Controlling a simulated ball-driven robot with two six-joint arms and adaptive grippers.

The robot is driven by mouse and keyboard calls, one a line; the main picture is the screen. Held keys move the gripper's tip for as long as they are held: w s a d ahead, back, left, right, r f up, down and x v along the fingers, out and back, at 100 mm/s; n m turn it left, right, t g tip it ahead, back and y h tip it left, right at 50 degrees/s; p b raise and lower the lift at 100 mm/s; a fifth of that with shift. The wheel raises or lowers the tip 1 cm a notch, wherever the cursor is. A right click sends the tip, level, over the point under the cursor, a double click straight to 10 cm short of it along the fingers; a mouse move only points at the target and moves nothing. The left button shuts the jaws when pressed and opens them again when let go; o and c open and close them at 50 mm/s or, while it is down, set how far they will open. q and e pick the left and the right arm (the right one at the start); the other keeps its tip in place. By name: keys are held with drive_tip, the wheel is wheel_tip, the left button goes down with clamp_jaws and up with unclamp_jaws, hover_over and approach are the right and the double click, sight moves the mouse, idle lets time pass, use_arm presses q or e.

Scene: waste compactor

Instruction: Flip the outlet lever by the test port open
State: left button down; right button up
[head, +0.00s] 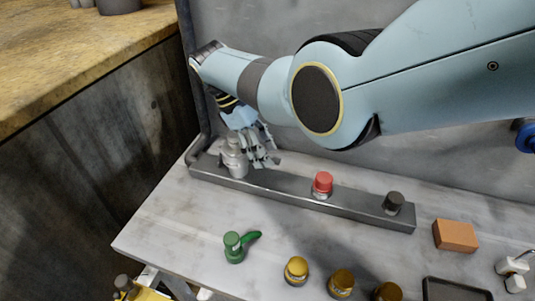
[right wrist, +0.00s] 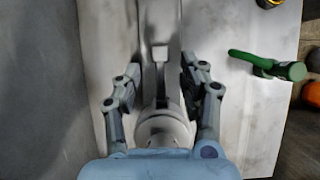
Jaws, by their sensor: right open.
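A grey valve-like fitting (head: 233,160) stands at the left end of a dark metal rail (head: 290,190). In the right wrist view the fitting (right wrist: 163,128) has a round pale body, with a narrow grey lever-like part (right wrist: 161,75) extending up the picture between my fingers. My right gripper (head: 262,158) reaches down beside the fitting. In the right wrist view the gripper (right wrist: 160,70) is open, with one finger on each side of the fitting; contact cannot be told. No label for the test port is readable. My left gripper is not in view.
A red knob (head: 322,183) and a black knob (head: 393,202) stand on the rail. An orange block (head: 455,235) lies at right. A grey wall (head: 245,25) rises behind.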

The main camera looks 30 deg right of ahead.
drive_tip(key=v, duration=1)
drive_tip(key=shift+r, duration=0.1)
